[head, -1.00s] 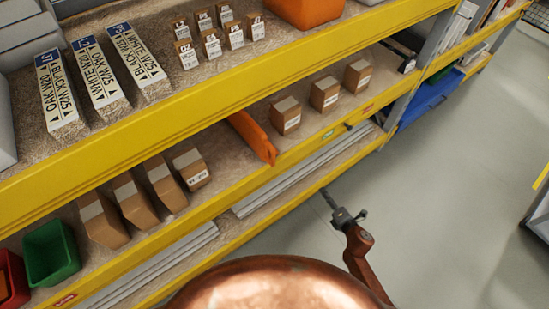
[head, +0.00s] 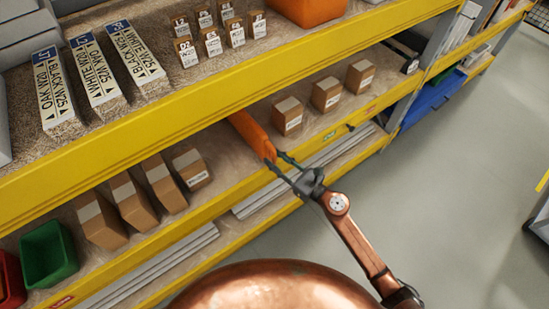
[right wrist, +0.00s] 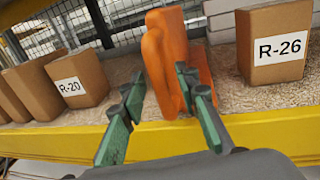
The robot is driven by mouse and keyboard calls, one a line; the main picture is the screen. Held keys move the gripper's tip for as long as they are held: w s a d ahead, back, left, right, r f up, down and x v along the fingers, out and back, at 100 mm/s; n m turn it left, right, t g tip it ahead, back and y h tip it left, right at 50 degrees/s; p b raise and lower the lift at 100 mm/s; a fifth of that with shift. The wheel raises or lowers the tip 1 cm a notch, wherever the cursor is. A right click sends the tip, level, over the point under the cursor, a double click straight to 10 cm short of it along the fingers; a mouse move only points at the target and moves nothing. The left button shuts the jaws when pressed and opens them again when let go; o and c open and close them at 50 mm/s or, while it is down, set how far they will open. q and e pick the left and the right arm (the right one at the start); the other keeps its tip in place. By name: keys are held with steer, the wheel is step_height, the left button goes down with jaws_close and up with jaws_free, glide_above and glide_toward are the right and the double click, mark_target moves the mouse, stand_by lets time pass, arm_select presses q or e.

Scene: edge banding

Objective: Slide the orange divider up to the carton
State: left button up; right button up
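The orange divider (head: 250,134) stands on the middle shelf between two groups of brown cartons. It also shows in the right wrist view (right wrist: 160,52). The carton on its left (head: 190,168) reads R-20 in the right wrist view (right wrist: 77,80). The carton on its right (head: 288,117) reads R-26 there (right wrist: 274,43). Gaps separate the divider from both cartons. My right gripper (head: 276,164) is at the divider's front end, fingers apart. In the right wrist view the right finger overlaps the divider and the left finger is left of it. My left gripper is out of view.
The yellow shelf edge (head: 229,191) runs below the divider, in front of the cartons. The upper shelf's yellow beam (head: 190,103) lies above. More cartons stand to both sides. A green bin (head: 48,255) sits at lower left.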

steer(key=shift+w+a, duration=0.25)
steer(key=shift+a, duration=0.05)
steer(key=shift+c, duration=0.4)
jaws_close()
